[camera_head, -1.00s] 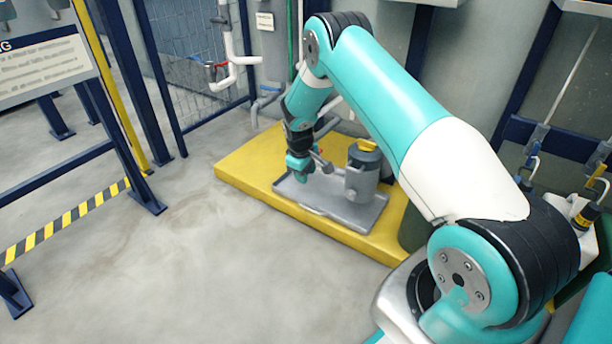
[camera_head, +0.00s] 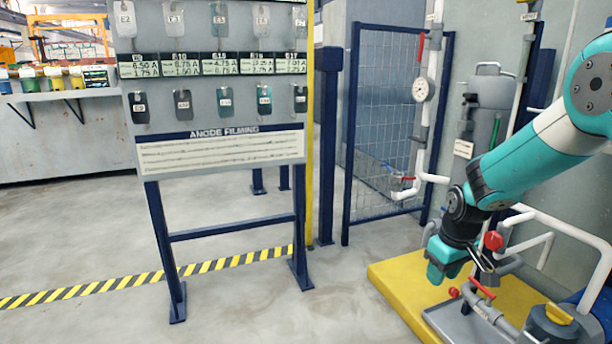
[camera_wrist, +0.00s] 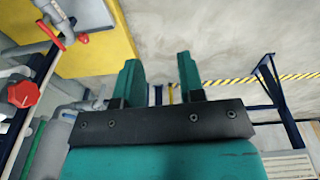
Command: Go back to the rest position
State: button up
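My gripper (camera_head: 445,268) is at the right of the head view, at the end of my teal and black arm, above a yellow platform (camera_head: 392,274). In the wrist view its two teal fingers (camera_wrist: 158,80) stand apart with nothing between them. The gripper is open and empty. Beyond the fingers is grey floor (camera_wrist: 225,40). The head view does not show clearly whether the gripper touches the pipes near it.
Pipes with a red knob (camera_head: 493,240) and a red-handled valve (camera_head: 482,288) are close beside my gripper. A grey wire gate (camera_head: 385,120) stands behind. A sample board (camera_head: 220,155) on blue legs stands left of centre. Floor between board and platform is clear.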

jog(key=s+a+r+n+y+p, duration=0.1)
jog(key=s+a+r, duration=0.4)
jog(key=s+r, duration=0.15)
jog(key=s+a+r+y+p, duration=0.1)
jog(key=s+a+r+p, duration=0.1)
jog(key=s+a+r, duration=0.5)
jog(key=s+a+r+n+g+y+p, duration=0.1)
jog(key=s+a+r+p, duration=0.1)
jog(key=s+r, duration=0.5)
jog(key=s+a+r+n+y+p, duration=0.1)
jog(key=s+r+p, duration=0.15)
jog(key=s, duration=0.85)
notch_tip(320, 180, up, 37)
jog(key=p, duration=3.5)
jog(key=shift+w+f+m+p, duration=0.15)
jog(key=shift+w+m+p, duration=0.15)
jog(key=shift+w+p, duration=0.05)
